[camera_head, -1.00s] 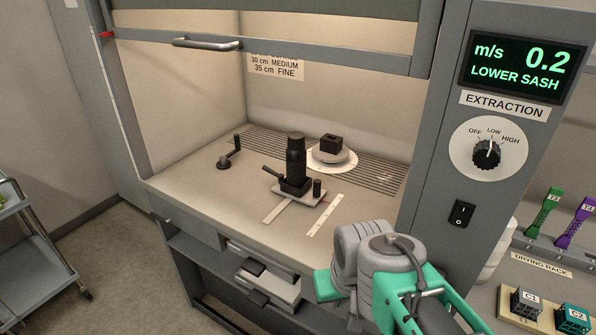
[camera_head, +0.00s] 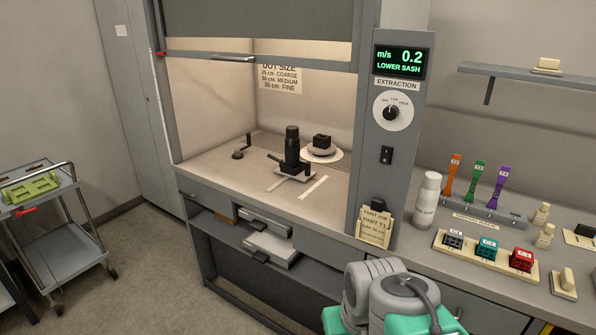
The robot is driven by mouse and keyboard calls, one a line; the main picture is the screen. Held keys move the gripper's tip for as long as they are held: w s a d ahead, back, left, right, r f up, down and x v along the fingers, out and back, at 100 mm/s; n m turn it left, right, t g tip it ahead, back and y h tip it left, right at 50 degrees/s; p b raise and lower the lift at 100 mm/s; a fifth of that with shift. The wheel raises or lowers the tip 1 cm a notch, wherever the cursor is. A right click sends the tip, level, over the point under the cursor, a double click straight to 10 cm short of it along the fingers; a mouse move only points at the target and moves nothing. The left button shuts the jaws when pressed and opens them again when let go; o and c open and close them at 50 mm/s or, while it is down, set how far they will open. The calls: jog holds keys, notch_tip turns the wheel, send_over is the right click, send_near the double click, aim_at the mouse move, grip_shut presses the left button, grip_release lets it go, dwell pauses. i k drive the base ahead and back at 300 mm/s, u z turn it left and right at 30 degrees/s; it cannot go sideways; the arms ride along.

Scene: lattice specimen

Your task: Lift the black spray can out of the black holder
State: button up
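The black spray can (camera_head: 292,146) stands upright in the black holder (camera_head: 290,168), on a light plate on the floor of the fume hood. The holder has a dark lever sticking out to the left. My arm shows at the bottom right of the picture, grey and green, well in front of the hood and apart from the can. My gripper is not in view.
The hood sash (camera_head: 260,55) is raised, with its lower edge above the can. A round turntable (camera_head: 321,155) carrying a black block stands behind right. A crank (camera_head: 242,147) stands left. A trolley (camera_head: 62,240) is at far left, with open floor between.

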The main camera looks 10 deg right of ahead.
aim_at(292, 147)
jog(key=u, duration=0.95)
jog(key=i, duration=1.25)
jog(key=z, duration=0.4)
jog(key=i, duration=0.95)
jog(key=z, duration=0.2)
